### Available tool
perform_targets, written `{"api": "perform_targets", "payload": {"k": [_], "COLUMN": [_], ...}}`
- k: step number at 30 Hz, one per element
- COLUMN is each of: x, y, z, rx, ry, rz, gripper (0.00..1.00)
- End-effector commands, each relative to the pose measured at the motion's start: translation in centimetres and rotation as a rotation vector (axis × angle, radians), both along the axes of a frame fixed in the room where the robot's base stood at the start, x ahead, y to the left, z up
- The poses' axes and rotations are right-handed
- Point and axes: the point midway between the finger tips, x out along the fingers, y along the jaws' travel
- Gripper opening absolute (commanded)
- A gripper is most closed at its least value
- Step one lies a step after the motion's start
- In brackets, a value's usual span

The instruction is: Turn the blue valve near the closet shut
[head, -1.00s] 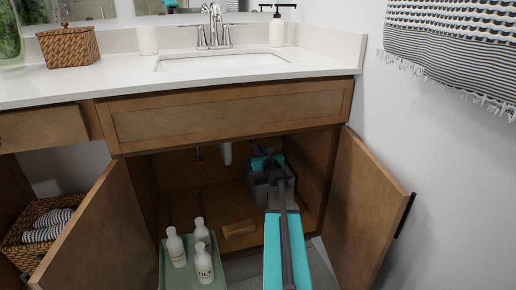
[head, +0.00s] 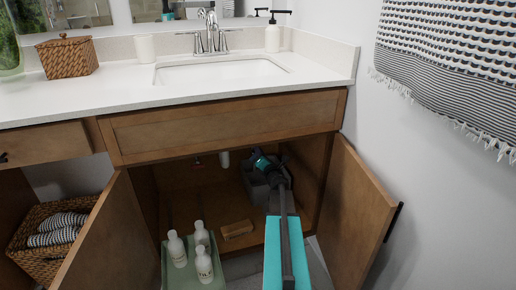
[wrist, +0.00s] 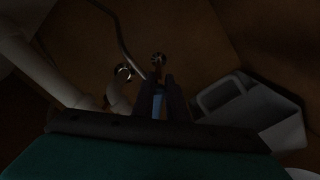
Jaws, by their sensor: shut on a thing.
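The blue valve (wrist: 158,105) shows dimly in the wrist view as a blue piece between the two fingers of my gripper (wrist: 160,92). My gripper is shut on it, inside the open cabinet under the sink. Chrome pipe fittings (wrist: 158,59) show just beyond the fingertips. In the head view my arm reaches into the cabinet's right side, and the blue valve and fingertips are hidden there. How far the valve is turned cannot be told. A red valve (head: 197,161) sits on the cabinet's back wall, left of the white drain pipe (head: 225,160).
A grey bin (head: 256,188) stands close to my arm; it also shows right of my gripper in the wrist view (wrist: 240,105). Cabinet doors stand open left (head: 95,235) and right (head: 358,210). White bottles (head: 203,264) and a brush (head: 237,230) are in front.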

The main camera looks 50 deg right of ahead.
Motion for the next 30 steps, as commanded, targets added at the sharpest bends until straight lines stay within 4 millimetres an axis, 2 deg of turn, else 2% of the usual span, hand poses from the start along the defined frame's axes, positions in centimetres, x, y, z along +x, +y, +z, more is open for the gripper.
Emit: {"api": "perform_targets", "payload": {"k": [18,30], "x": [-0.3,-0.4], "y": [-0.6,-0.6], "z": [-1.3,-2.0], "rx": [0.495,0.66], "ry": [-0.27,-0.361], "rz": [0.001,0.002], "gripper": [0.0,0.0]}}
